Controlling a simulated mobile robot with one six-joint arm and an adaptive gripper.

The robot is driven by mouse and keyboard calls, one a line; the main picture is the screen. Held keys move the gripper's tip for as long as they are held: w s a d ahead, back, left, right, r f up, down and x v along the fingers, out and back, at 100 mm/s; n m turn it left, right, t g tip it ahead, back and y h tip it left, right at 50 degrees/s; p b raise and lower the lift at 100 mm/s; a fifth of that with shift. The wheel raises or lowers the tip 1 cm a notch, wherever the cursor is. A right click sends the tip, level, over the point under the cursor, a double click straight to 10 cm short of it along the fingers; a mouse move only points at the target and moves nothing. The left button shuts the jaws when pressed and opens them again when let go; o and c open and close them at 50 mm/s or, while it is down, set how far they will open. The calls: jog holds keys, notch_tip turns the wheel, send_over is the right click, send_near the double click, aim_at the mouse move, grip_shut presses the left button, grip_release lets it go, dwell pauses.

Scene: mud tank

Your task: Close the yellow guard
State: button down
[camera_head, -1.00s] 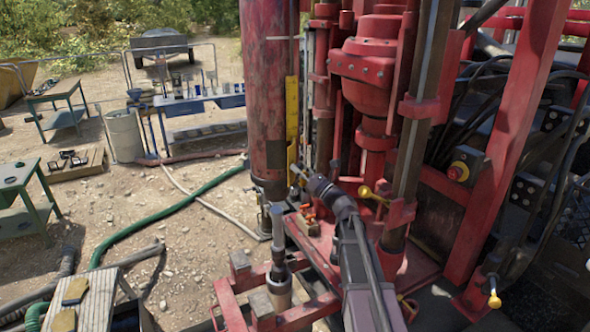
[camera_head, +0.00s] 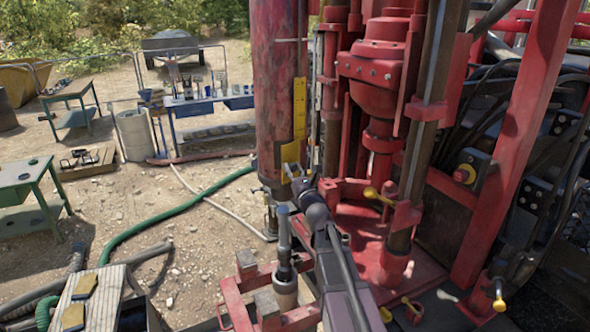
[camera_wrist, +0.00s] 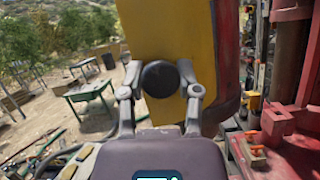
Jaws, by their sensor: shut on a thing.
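The yellow guard (camera_head: 299,108) shows in the head view as an upright yellow strip along the right edge of a large red curved shell (camera_head: 276,70). In the wrist view its yellow face (camera_wrist: 165,30) fills the upper middle, with a round black knob (camera_wrist: 160,79) on it. My gripper (camera_head: 293,172) is at the guard's lower end. In the wrist view its two fingers (camera_wrist: 159,72) close on the knob from both sides. The knob itself is hidden in the head view, and so is most of what lies behind the shell.
Red drill machinery (camera_head: 384,70) stands right of the guard. A red frame (camera_head: 237,300) with a grey pipe end (camera_head: 284,285) lies low in front. A yellow-handled valve (camera_head: 378,195) and an emergency stop (camera_head: 464,172) are to the right. Open dirt ground is to the left.

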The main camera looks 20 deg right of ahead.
jog(key=shift+w+a+m+h, duration=0.15)
jog(key=shift+a+m+h, duration=0.3)
jog(key=shift+h, duration=0.45)
jog(key=shift+w+m+h, duration=0.1)
jog(key=shift+m+h, duration=0.15)
jog(key=shift+h, duration=0.15)
jog(key=shift+c, duration=1.5)
grip_release()
